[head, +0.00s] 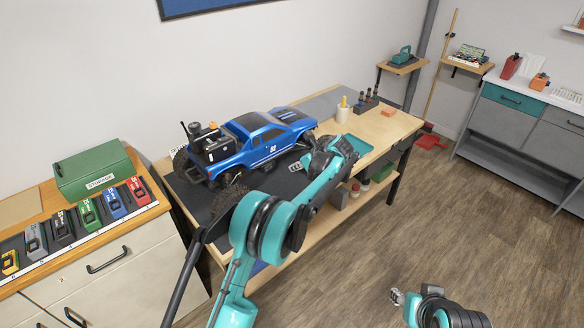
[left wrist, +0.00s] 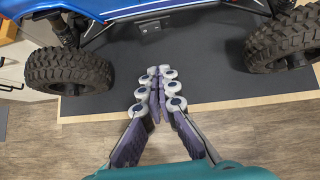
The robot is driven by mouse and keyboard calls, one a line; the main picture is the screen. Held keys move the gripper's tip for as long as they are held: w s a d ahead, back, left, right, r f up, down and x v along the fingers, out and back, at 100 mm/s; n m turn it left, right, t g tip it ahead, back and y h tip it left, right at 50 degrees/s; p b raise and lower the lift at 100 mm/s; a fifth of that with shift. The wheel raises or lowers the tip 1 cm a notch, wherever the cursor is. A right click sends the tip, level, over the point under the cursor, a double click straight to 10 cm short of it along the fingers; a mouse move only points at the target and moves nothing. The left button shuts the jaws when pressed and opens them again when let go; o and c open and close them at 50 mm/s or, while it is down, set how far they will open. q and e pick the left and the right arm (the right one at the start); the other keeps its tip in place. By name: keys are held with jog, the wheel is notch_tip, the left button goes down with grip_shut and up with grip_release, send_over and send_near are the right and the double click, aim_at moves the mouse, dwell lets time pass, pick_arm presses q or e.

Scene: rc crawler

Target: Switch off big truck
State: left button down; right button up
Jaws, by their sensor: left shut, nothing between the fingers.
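My left gripper (head: 295,166) is beside the truck's near side, shut and empty. In the wrist view its fingertips (left wrist: 160,70) are together over the mat, pointing toward the block and apart from it. My right gripper (head: 397,297) is low at the bottom, away from the bench.
The workbench mat (left wrist: 200,80) is clear between the wheels. A green storage box (head: 92,170) and several coloured items are on the left cabinet. Open floor lies at right.

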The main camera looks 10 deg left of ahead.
pick_arm(q)
jog(key=p, duration=0.1)
jog(key=s+p, duration=0.1)
jog(key=p, duration=0.1)
jog(key=shift+s+a+n, duration=0.1)
jog(key=shift+a+n, duration=0.2)
jog(key=b, duration=0.4)
send_near(268, 169)
jog(key=x, duration=0.6)
jog(key=shift+s+f, duration=0.25)
jog(key=shift+f, duration=0.25)
